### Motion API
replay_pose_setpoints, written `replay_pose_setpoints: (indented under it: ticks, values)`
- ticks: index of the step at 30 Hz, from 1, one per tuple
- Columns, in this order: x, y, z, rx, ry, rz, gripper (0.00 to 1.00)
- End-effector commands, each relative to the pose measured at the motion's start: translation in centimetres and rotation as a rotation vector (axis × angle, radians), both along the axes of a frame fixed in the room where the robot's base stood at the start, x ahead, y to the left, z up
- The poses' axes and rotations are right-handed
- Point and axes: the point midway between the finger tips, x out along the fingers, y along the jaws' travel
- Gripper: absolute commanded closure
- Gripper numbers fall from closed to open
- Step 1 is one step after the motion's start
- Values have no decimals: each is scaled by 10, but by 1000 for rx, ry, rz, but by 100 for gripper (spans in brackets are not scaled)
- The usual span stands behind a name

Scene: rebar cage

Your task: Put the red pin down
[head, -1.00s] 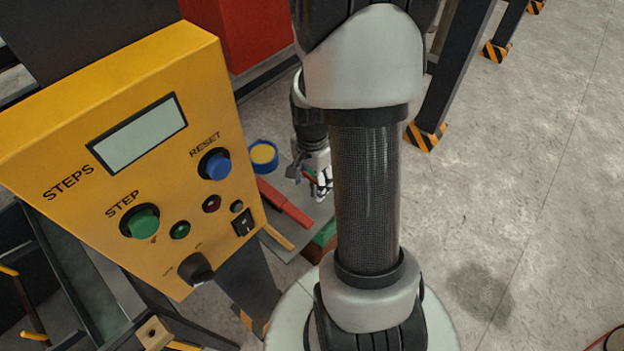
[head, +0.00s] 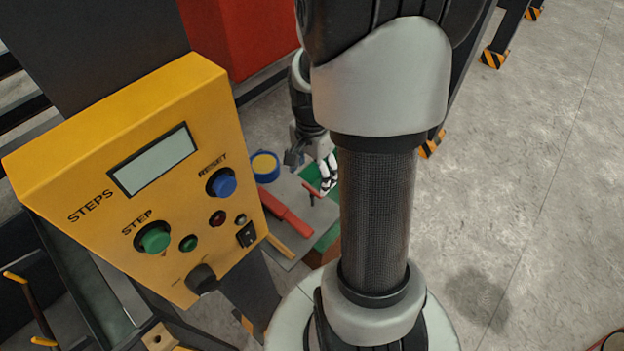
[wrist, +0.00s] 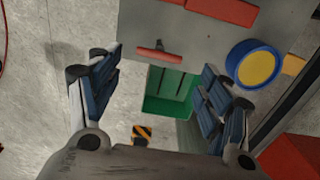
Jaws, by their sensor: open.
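The red pin (wrist: 158,53) has a red crossbar and a short dark stem. It appears to lie on the grey tabletop (wrist: 195,35), close to the edge, in the wrist view. In the head view the red pin (head: 311,188) shows small, just left of my fingers. My gripper (wrist: 160,64) is open, with its blue-grey finger pads spread wide and nothing between them. The pin is beyond the fingertips, apart from both fingers in the picture. In the head view my gripper (head: 328,176) is partly hidden by my arm.
A blue ring with a yellow middle (head: 264,166) and a long red piece (head: 286,213) are on the grey top. A green bin (wrist: 168,106) is beside its edge. A yellow control box (head: 150,180) stands at left. Open floor (head: 520,190) is at right.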

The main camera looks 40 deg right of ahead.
Motion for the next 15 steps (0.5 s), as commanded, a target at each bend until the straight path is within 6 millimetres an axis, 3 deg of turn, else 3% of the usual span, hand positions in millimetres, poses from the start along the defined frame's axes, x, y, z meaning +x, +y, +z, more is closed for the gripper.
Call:
replay_pose_setpoints:
  ticks: [1,6,15]
  values:
    - [1,0,14,-2,-3,0,28]
    - [0,0,36,0,0,0,28]
    - [0,0,43,1,1,0,28]
